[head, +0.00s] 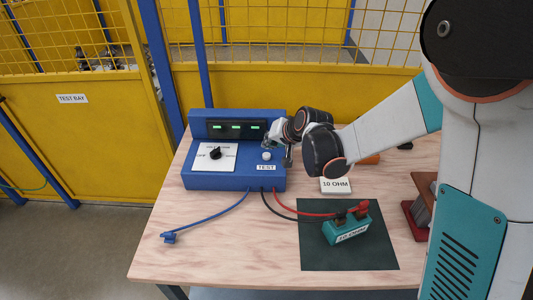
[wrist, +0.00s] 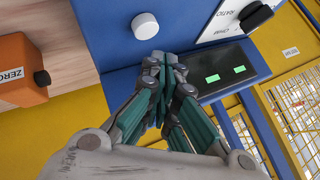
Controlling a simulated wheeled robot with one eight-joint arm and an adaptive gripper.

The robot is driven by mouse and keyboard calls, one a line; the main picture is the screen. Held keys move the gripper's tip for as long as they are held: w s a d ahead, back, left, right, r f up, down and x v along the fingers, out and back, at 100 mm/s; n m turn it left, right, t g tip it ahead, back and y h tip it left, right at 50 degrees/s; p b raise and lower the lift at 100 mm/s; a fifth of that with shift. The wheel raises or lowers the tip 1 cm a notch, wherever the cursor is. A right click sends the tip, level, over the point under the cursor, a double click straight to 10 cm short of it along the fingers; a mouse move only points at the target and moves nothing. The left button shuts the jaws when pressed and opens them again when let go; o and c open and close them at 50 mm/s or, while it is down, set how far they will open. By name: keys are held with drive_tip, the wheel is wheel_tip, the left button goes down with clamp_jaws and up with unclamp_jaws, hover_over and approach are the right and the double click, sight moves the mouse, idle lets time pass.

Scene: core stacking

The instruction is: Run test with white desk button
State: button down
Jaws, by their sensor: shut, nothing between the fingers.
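The white button (head: 267,156) is a round knob on the sloped front of the blue test box (head: 240,180), above a TEST label (head: 266,167). In the wrist view the button (wrist: 145,25) stands just beyond and slightly left of my fingertips. My gripper (wrist: 163,58) is shut and empty, its fingers together in front of the blue panel. A gap shows between the fingertips and the button in that picture; whether they touch the panel I cannot tell. In the head view my gripper (head: 270,142) is just above the button, partly hidden by its own links.
A loose blue lead (head: 215,220) lies left. The box has a selector dial (head: 215,153) and lit green displays (head: 235,127). An orange ZERO box (wrist: 20,75) stands nearby.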

sight(270, 154)
drive_tip(key=shift+r+p, duration=1.1)
drive_tip(key=shift+r, duration=0.8)
drive_tip(key=shift+s+d+r, duration=0.1)
drive_tip(key=s+d+r+n+h, duration=0.1)
drive_tip(key=s+d+r, duration=0.4)
drive_tip(key=s, duration=0.2)
drive_tip(key=s+d+r+h, duration=0.1)
drive_tip(key=s+d+r, duration=0.4)
drive_tip(key=s, duration=0.2)
drive_tip(key=s+d+h, duration=0.1)
drive_tip(key=s+d, duration=0.3)
drive_tip(key=s, duration=0.4)
drive_tip(key=s+d+n+h, duration=0.1)
drive_tip(key=s+d, duration=0.3)
drive_tip(key=s, duration=0.5)
drive_tip(key=shift+d+h, duration=0.2)
drive_tip(key=shift+h, duration=0.4)
drive_tip(key=shift+s, duration=0.1)
